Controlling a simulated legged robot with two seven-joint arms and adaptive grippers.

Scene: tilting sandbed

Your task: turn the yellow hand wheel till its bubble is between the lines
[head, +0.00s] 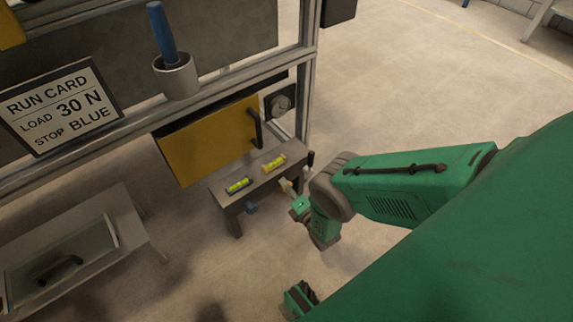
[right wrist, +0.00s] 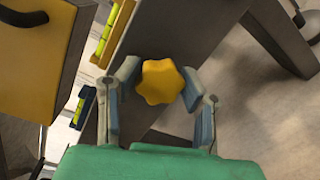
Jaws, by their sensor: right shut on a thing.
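The yellow hand wheel (right wrist: 161,82) is a lobed knob, seen end-on in the right wrist view. My right gripper (right wrist: 159,80) has a finger on each side of it and is shut on it. In the head view my right gripper (head: 288,187) is at the right end of a small grey stand, and the wheel is mostly hidden there. The yellow bubble level (head: 273,163) lies on top of the stand; it also shows in the right wrist view (right wrist: 107,35). Its bubble is too small to place against the lines. My left gripper is not in view.
A dark blue level (head: 238,186) and a blue knob (head: 251,208) are on the same grey stand (head: 232,204). Behind it are a yellow panel with a black handle (head: 210,140), a dial (head: 281,102) and a run card (head: 60,105).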

